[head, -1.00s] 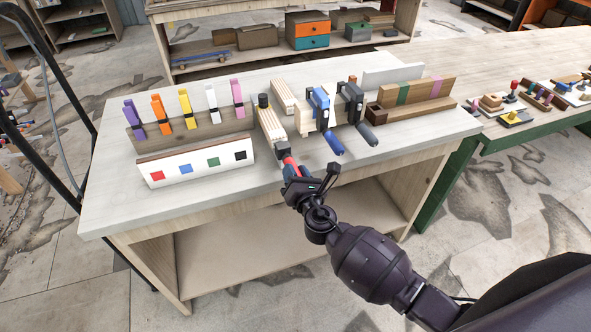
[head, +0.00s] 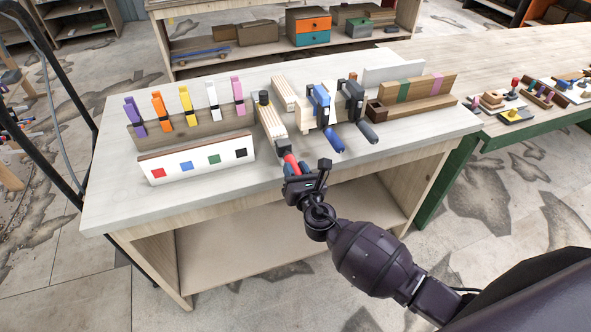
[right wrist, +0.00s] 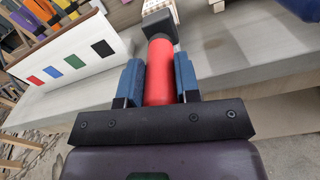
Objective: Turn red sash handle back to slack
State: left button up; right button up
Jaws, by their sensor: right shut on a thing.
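The red sash handle (head: 289,161) sticks out over the bench's front edge from a black clamp end (head: 282,147). In the right wrist view the red handle (right wrist: 159,72) lies between two blue fingers, below the dark clamp block (right wrist: 159,27). My right gripper (head: 295,172) is shut on the handle; it also shows in the right wrist view (right wrist: 159,85). The clamp runs back along a pale wood bar (head: 270,122). My left gripper is not in the head view.
A white board with coloured squares (head: 195,160) stands left of the clamp. Blue (head: 336,145) and black (head: 368,133) clamp handles are to the right. Coloured spring clamps stand behind the board. The bench's front left top (head: 115,212) is clear.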

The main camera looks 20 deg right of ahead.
jog(key=o, duration=0.9)
jog(key=s+b, duration=0.1)
jog(key=s, duration=0.9)
jog(key=shift+s+d, duration=0.15)
jog(key=shift+s, duration=0.25)
jog(key=s, duration=0.3)
jog(key=shift+d, duration=0.1)
